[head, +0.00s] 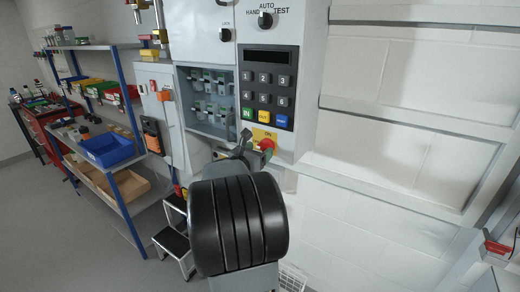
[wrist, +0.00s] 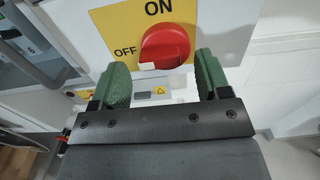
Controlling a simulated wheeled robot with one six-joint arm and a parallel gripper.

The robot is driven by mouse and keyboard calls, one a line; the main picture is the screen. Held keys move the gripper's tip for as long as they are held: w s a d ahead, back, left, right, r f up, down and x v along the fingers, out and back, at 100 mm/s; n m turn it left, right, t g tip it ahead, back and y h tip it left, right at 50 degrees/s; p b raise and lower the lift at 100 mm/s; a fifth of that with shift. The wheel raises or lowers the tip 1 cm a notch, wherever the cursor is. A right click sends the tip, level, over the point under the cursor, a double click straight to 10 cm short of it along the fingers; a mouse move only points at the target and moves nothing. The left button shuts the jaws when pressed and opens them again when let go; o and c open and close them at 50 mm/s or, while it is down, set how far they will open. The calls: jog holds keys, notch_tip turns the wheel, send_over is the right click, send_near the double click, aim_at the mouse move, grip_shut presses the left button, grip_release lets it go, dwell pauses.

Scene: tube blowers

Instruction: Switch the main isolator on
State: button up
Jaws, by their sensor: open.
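The main isolator is a red rotary knob (wrist: 165,45) on a yellow plate (wrist: 115,22) marked ON at the top and OFF at the left. A small pale patch shows at the knob's lower left edge; I cannot tell for sure which mark the knob points to. My gripper (wrist: 163,78) is open, its two green pads apart on either side below the knob, with nothing between them. In the head view the knob (head: 267,145) shows low on the grey panel, partly behind my gripper (head: 240,150). I cannot tell whether the pads touch it.
Above the knob are a keypad (head: 268,87) and an AUTO/HAND/TEST selector (head: 265,20). An open box of green-grey modules (head: 210,100) is to the left. Shelves with a blue bin (head: 107,149) and a step stool (head: 172,242) stand further left. White wall lies to the right.

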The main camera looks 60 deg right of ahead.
jog(key=shift+d, duration=0.6)
jog(key=c, duration=0.9)
